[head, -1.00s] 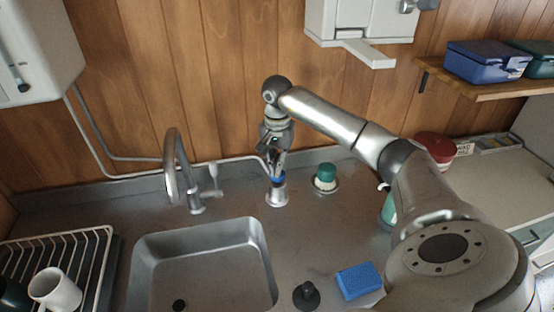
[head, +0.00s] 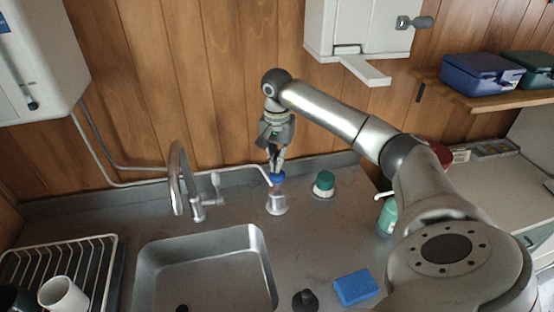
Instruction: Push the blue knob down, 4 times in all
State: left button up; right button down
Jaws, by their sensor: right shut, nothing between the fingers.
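The blue knob (head: 277,177) sits on top of a short metal base (head: 277,204) on the counter, right of the faucet and behind the sink. My right gripper (head: 276,168) is shut and empty, pointing down with its fingertips right at the top of the knob. I cannot tell whether the tips touch it. The fingers partly cover the knob's upper side. The knob stands a little above its base. My left gripper is not in view.
The faucet (head: 178,180) stands left of the knob, behind the sink (head: 150,262). A green-topped brush (head: 323,183) is close on the right. A blue sponge (head: 356,287) and a black stopper (head: 305,300) lie in front. A wall dispenser (head: 360,30) hangs above.

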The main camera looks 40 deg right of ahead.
aim_at(277, 175)
jog(key=shift+f, duration=0.15)
jog(key=shift+f+b, duration=1.95)
jog(key=shift+f, duration=0.7)
jog(key=shift+r, duration=0.15)
jog(key=shift+r+p, duration=1.95)
jog(key=shift+r, duration=0.75)
jog(key=shift+f, duration=0.2)
